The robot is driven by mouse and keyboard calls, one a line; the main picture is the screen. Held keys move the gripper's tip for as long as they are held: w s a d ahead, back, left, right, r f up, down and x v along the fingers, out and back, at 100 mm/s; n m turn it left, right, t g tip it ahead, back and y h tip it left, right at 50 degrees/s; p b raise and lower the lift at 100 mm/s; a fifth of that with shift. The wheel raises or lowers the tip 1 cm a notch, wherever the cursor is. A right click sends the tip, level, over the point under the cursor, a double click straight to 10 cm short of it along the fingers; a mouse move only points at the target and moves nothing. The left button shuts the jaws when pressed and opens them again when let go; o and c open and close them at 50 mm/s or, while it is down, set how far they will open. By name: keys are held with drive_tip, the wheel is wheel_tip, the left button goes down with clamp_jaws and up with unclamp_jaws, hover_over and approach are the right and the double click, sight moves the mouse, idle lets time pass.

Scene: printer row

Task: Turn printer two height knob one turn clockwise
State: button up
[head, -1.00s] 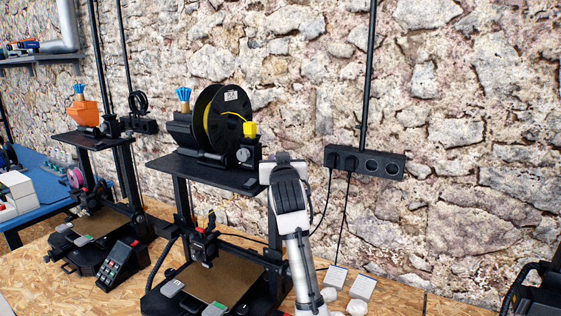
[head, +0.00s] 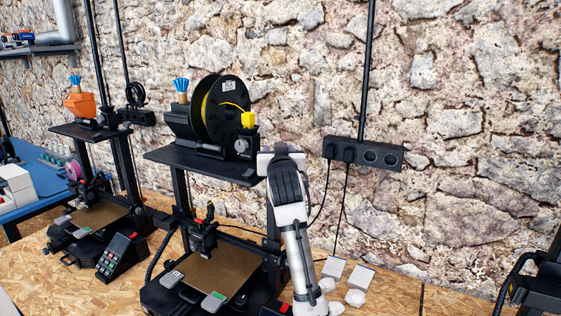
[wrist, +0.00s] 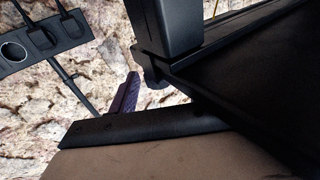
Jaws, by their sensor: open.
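A black printer with a filament spool (head: 222,110) on its top shelf (head: 190,160) stands in the middle of the head view. I take it for printer two, but no label shows. A round grey dial (head: 242,146) sits on the box right of the spool; I cannot tell if it is the height knob. My gripper (head: 268,163) is at the shelf's right end, right of and slightly below the dial, with its fingers mostly hidden. In the wrist view, a purple-dark finger (wrist: 125,95) shows near a black printer part (wrist: 165,30). My gripper is open and holds nothing visible.
A socket strip (head: 364,153) with hanging cables is on the stone wall to the right. Another printer with an orange holder (head: 80,104) stands at the left. A control box (head: 122,255) sits between the printers. White blocks (head: 334,267) lie right of my arm.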

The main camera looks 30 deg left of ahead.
drive_tip(key=b+v, duration=0.4)
drive_tip(key=v, duration=0.9)
drive_tip(key=shift+b, duration=0.35)
